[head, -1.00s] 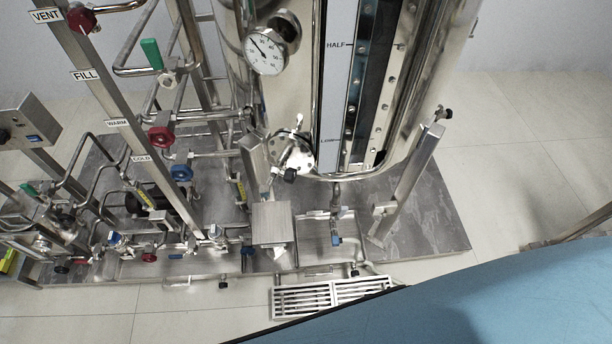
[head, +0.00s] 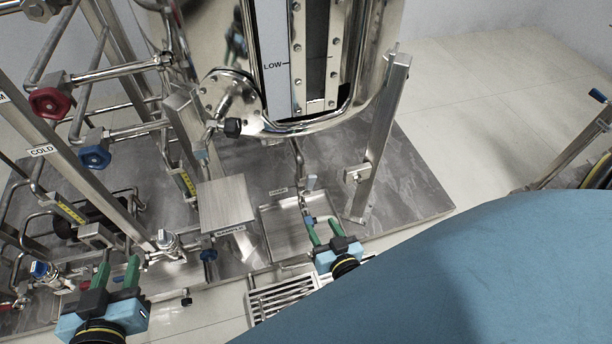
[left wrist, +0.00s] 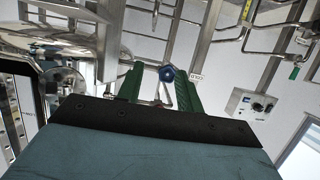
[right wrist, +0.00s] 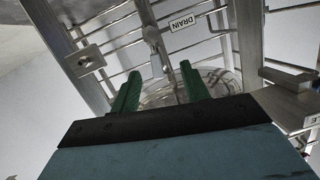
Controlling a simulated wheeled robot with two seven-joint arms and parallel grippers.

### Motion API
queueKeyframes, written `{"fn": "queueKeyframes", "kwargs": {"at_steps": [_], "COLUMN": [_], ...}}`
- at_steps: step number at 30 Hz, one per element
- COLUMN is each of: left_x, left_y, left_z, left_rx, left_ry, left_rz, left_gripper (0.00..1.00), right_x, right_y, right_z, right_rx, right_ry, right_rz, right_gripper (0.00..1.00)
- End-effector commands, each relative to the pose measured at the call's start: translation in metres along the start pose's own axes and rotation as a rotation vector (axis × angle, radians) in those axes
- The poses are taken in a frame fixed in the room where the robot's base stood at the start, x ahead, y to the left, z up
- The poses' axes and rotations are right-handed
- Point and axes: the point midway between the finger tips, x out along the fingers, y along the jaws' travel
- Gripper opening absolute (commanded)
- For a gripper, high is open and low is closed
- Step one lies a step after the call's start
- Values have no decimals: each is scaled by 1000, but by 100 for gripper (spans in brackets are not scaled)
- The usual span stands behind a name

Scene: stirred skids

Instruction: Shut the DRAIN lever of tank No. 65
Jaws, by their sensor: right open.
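The steel tank (head: 205,45) stands at the top centre of the head view; no tank number is readable. Below it, a small valve with a pale upright lever (head: 311,183) stands over a shallow steel tray (head: 280,235). A small label (head: 280,191) is beside it. In the right wrist view the DRAIN label (right wrist: 182,23) is readable, with the valve (right wrist: 152,36) left of it. My right gripper (head: 322,222) is open and empty, just in front of the valve. My left gripper (head: 118,264) is open and empty at the lower left, near the pipework.
A red handwheel (head: 50,103) and a blue handwheel (head: 95,157) are on the left pipes, near the COLD label (head: 41,150). A square steel plate (head: 226,202) stands left of the tray. A steel post (head: 380,135) rises at right. A floor grate (head: 282,300) lies in front.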

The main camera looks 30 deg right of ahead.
Motion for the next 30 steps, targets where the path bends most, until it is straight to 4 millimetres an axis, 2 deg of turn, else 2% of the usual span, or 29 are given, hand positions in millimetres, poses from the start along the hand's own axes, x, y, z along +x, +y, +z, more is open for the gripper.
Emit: {"fn": "queueKeyframes", "kwargs": {"at_steps": [3, 6, 14, 20, 30], "left_x": [-16, -28, -37, -46, -76], "left_y": [3, 4, 8, 13, 20], "left_z": [-37, -58, -84, -112, -152], "left_rx": [-5, -8, -11, -17, -31], "left_ry": [126, 187, 303, 490, 830], "left_rz": [6, 8, 17, 32, 53], "left_gripper": [36, 36, 36, 36, 36], "right_x": [4, 3, 14, 38, 81], "right_y": [7, 10, 12, 14, 16], "right_z": [-11, -21, -31, -36, -45], "right_rx": [28, 38, 42, 42, 41], "right_ry": [131, 197, 235, 235, 233], "right_rz": [30, 44, 50, 50, 49], "right_gripper": [46, 46, 46, 46, 46]}}
